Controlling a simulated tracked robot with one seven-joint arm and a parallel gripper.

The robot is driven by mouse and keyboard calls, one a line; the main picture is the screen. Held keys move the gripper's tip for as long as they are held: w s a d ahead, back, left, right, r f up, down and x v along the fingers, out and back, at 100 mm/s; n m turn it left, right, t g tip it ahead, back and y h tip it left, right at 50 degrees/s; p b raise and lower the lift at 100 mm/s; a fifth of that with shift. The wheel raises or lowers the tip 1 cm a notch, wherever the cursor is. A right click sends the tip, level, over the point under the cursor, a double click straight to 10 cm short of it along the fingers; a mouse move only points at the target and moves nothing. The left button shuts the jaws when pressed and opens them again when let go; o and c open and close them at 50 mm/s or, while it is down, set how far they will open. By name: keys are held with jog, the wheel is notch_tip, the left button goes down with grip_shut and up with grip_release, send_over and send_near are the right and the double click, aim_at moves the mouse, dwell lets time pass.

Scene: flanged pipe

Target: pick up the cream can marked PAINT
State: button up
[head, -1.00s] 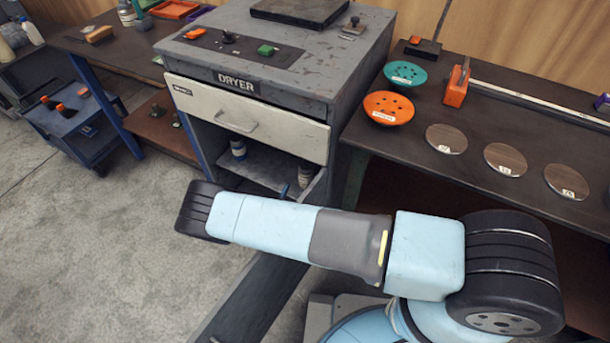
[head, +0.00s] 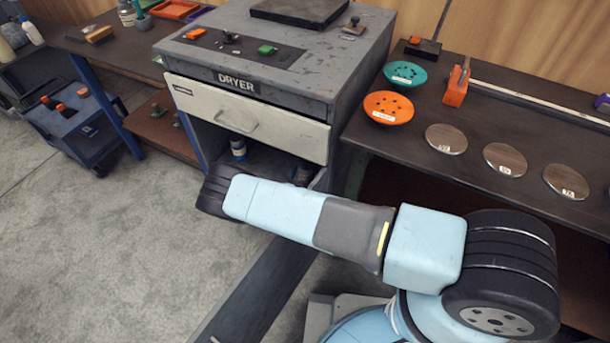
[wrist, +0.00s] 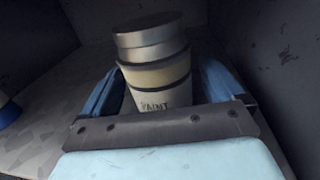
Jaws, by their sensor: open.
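The cream can marked PAINT (wrist: 157,78) stands upright in the wrist view, with a silvery lid and a dark band. My gripper (wrist: 164,88) is open, with one blue finger on each side of the can. The can's lower part is hidden behind the gripper's grey crosspiece. I cannot tell whether either finger touches it. In the head view, my arm reaches into the open bay under the dryer drawer, and my gripper's fingers are hidden there.
The dryer's cream drawer (head: 245,122) hangs above the bay. A white and blue can (head: 238,147) stands in the bay to the left; part of a white and blue object (wrist: 6,110) shows at the wrist view's left edge. Dark walls flank the bay.

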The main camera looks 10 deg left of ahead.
jog(key=shift+c, duration=0.3)
jog(key=c, duration=1.2)
jog(key=shift+c, duration=0.2)
